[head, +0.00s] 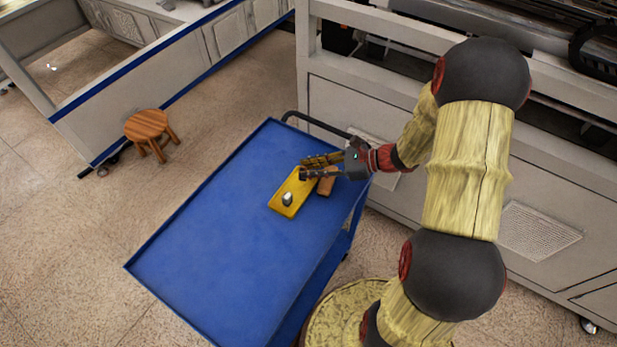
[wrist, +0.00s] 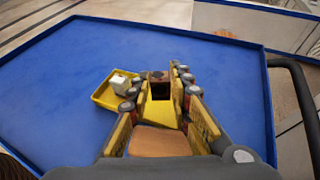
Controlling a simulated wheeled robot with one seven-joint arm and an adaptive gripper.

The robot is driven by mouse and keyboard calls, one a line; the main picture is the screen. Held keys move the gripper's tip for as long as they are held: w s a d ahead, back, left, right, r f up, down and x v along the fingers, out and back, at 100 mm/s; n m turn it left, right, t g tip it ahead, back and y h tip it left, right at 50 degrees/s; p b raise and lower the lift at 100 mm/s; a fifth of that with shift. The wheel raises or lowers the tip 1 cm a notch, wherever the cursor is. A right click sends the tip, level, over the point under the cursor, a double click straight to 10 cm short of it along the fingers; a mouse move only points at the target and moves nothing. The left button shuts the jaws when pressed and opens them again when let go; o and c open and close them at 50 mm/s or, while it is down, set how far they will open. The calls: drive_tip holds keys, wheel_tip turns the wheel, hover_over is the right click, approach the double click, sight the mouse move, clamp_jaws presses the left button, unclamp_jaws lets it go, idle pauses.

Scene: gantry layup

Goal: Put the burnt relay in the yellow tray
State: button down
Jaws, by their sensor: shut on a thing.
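The yellow tray (head: 278,207) lies on the blue cart top, and it also shows in the wrist view (wrist: 103,98). A small pale object (head: 287,199) sits in its near part; in the wrist view it looks like a white block (wrist: 120,86). My gripper (head: 304,168) is over the tray's far end. In the wrist view, my gripper (wrist: 160,84) is shut on a small dark, brown-topped block (wrist: 160,91), which looks like the burnt relay. It is held over the tray; whether it touches the tray floor I cannot tell.
A brown block (head: 327,185) lies on the blue cart (head: 215,240) beside the tray, under my gripper; it shows in the wrist view (wrist: 158,141). The cart's left and near areas are clear. A black handle (head: 312,124) edges the cart. A wooden stool (head: 147,124) stands beyond.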

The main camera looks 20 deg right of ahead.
drive_tip(key=f, duration=0.1)
drive_tip(key=f+b, duration=0.2)
drive_tip(key=f, duration=0.1)
drive_tip(key=shift+w+a, duration=0.2)
drive_tip(key=shift+a, duration=0.05)
drive_tip(key=c, duration=1.6)
unclamp_jaws()
drive_tip(key=shift+r, duration=0.1)
